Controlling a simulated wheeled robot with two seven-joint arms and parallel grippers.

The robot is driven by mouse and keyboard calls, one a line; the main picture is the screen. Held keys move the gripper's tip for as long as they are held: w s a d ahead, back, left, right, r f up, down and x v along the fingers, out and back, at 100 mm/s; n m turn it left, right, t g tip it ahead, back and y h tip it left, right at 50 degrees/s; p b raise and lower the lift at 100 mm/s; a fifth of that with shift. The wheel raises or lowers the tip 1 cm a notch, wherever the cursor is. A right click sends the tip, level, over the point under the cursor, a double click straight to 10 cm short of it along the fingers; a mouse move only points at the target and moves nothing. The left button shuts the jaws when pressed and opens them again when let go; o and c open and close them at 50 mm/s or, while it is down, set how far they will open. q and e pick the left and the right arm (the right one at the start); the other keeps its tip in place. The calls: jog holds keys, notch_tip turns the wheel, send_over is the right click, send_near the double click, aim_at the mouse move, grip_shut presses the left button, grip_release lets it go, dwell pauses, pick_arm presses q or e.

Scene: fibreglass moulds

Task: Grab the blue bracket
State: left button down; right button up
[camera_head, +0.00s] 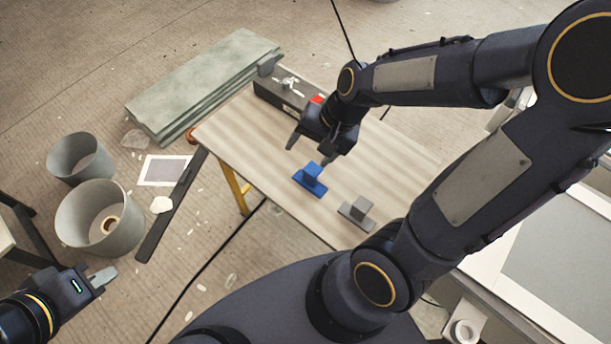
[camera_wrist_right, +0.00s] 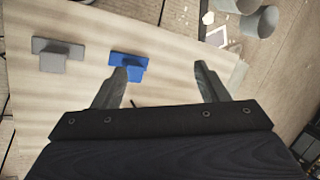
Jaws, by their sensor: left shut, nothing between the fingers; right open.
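A blue bracket (camera_head: 310,180) with a flat base and an upright block lies on the wooden table (camera_head: 240,130). My right gripper (camera_head: 308,148) is open and empty, above the table on the far side of the bracket. Its two fingers show apart in the wrist view (camera_wrist_right: 166,80). My left gripper (camera_head: 104,277) is shut and empty at the lower left, away from the table.
A grey bracket (camera_head: 357,210) sits on the table near the blue one. A dark box with a red part (camera_head: 285,92) stands at the table's far end. Grey buckets (camera_head: 100,220) and stacked green boards (camera_head: 205,85) are on the floor.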

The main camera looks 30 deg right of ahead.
jog(key=w+f+m+g+h, duration=0.2)
jog(key=w+f+m, duration=0.15)
jog(key=f, duration=0.55)
jog(key=m+h, duration=0.1)
jog(key=h, duration=0.1)
send_over(311, 171)
jog(key=f, duration=0.6)
jog(key=shift+s+a, duration=0.2)
jog(key=shift+a, duration=0.15)
jog(key=f, duration=0.5)
jog(key=f+p, duration=0.1)
jog(key=f, duration=0.2)
jog(key=shift+w+d, duration=0.25)
jog(key=shift+d, duration=0.1)
jog(key=c, duration=1.1)
